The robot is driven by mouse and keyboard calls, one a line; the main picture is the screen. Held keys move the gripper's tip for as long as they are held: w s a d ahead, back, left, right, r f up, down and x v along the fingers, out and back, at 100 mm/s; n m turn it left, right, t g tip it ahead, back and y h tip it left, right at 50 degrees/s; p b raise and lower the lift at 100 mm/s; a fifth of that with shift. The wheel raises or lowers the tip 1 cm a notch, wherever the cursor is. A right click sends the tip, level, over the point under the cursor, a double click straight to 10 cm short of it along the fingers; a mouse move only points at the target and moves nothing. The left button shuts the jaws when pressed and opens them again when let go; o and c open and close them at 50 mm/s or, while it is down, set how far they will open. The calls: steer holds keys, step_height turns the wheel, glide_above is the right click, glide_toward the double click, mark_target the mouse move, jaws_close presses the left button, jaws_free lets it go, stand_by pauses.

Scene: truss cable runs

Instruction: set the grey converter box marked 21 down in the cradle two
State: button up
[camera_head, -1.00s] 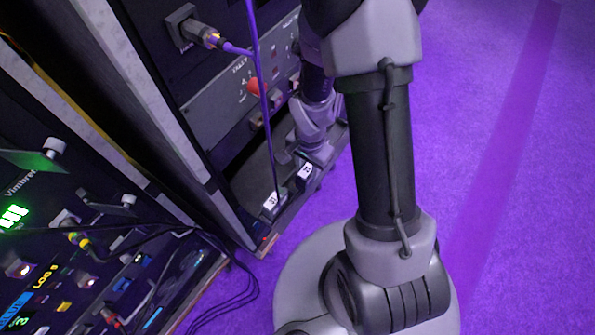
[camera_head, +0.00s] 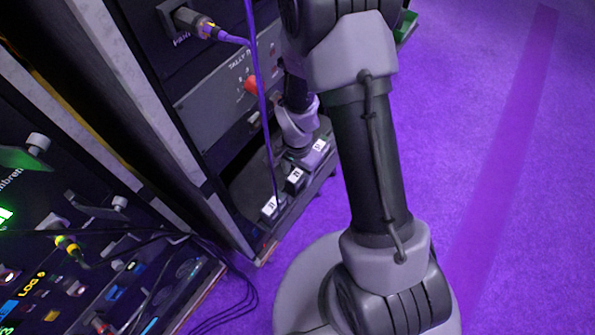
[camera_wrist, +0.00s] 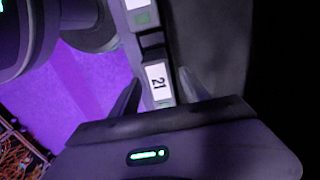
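The grey converter box marked 21 (camera_wrist: 158,82) is in the middle of the wrist view, its white label facing the camera. In the head view it seems to be the farthest of the labelled boxes (camera_head: 315,153), on the low shelf at the rack foot. My gripper (camera_wrist: 160,75) has one finger on each side of the box, with narrow dark gaps between; I see no clear contact. In the head view the fingers are hidden or too small to make out. No cradle number is readable, and the box's underside is hidden.
Two more labelled boxes (camera_head: 296,180) (camera_head: 271,208) sit in the same row. A purple cable (camera_head: 261,95) hangs in front of the rack, from a plug (camera_head: 205,28). Black cables (camera_head: 235,285) lie on the floor. The purple carpet (camera_head: 480,150) at right is clear.

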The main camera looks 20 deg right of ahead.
steer(key=shift+r, duration=0.1)
step_height(320, 180, up, 12)
steer(key=p, duration=0.5)
steer(key=shift+p, duration=0.35)
